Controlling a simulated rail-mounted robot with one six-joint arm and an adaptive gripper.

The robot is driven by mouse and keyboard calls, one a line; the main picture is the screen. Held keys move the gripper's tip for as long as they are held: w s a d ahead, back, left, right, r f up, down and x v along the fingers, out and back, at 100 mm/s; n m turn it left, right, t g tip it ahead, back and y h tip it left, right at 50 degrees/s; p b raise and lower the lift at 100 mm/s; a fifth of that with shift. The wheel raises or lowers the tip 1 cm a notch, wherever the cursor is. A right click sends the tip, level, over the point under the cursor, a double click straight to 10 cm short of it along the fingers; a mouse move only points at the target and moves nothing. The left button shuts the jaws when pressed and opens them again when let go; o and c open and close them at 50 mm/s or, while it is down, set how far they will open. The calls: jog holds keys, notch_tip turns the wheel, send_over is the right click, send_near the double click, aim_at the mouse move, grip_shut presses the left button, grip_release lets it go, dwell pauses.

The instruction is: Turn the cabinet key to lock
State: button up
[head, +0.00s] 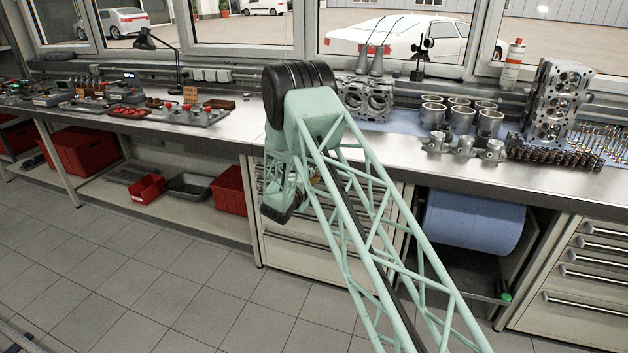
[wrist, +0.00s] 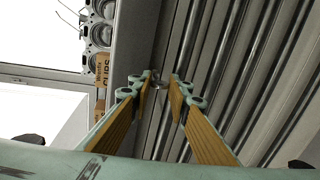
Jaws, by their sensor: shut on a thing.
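In the wrist view, the two fingers of my gripper (wrist: 162,84) reach toward the drawer cabinet (wrist: 215,75) and close at their tips on a small metallic piece, the key (wrist: 159,86). The fingertips hide most of the key, and its turn angle cannot be made out. In the head view, the pale green arm stands in front of the drawer cabinet (head: 318,262) under the workbench. The key and my fingertips are hidden behind the arm there.
The workbench (head: 215,128) runs above the cabinet, carrying engine parts such as the cylinder head (head: 556,98). A red bin (head: 230,190) stands on the lower shelf left of the cabinet. A blue paper roll (head: 472,221) hangs to the right. The tiled floor in front is clear.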

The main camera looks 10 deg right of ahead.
jog(key=shift+m, duration=0.5)
jog(key=o, duration=0.9)
jog(key=shift+s, duration=0.1)
jog(key=shift+v, duration=5.95)
jog(key=shift+d, duration=0.1)
jog(key=shift+r, duration=0.1)
